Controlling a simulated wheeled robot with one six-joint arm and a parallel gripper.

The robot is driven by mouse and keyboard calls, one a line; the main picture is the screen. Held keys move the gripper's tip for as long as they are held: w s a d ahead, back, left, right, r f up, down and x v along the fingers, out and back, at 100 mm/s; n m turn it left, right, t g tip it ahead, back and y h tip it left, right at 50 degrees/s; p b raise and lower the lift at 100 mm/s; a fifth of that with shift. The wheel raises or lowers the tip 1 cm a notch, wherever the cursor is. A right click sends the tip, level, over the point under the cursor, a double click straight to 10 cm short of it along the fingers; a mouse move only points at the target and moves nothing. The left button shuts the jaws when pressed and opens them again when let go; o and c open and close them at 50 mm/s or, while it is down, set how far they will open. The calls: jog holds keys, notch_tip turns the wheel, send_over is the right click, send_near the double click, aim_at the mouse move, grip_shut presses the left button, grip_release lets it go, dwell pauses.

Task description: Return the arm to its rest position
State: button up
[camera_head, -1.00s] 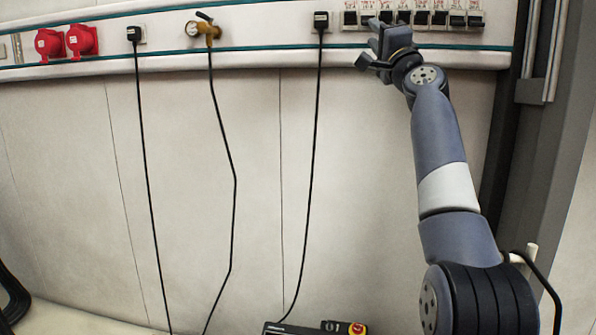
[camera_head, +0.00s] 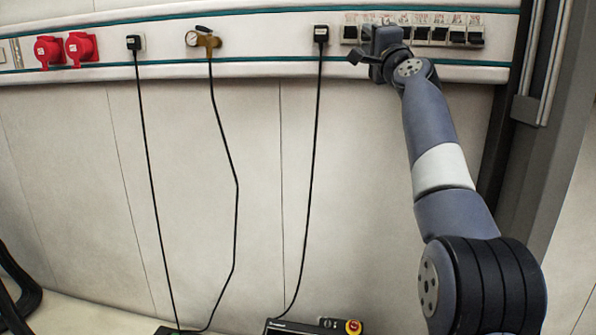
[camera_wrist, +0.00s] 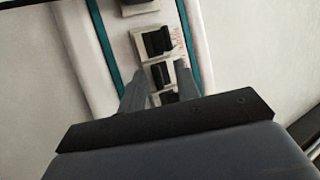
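My arm reaches up the right side of the head view, with my gripper (camera_head: 378,42) in front of the left part of a row of black switches (camera_head: 437,35) on the wall. In the wrist view, my gripper (camera_wrist: 161,72) shows two grey fingers apart, with nothing held between them. Some of the switches (camera_wrist: 157,42) show beyond and between the fingers. The gripper and wrist hide some switches in the head view, and whether the fingers touch any cannot be told.
The wall rail carries red sockets (camera_head: 80,48), a brass valve with a gauge (camera_head: 206,41) and black plugs (camera_head: 321,35). Cables (camera_head: 235,190) hang to the floor. A black unit with a red-and-yellow button (camera_head: 353,327) lies below. A grey post (camera_head: 545,130) stands close right of my arm.

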jog(key=shift+s+r+m+g+h+p, duration=0.1)
jog(key=shift+r+m+g+h+p, duration=0.35)
jog(key=shift+p, duration=1.2)
jog(key=r+m+g+p, duration=0.1)
jog(key=g+p, duration=0.1)
jog(key=p, duration=0.3)
jog(key=shift+p, duration=0.35)
jog(key=shift+g+h+p, duration=0.25)
jog(key=shift+g+p, duration=0.1)
jog(key=shift+p, duration=0.65)
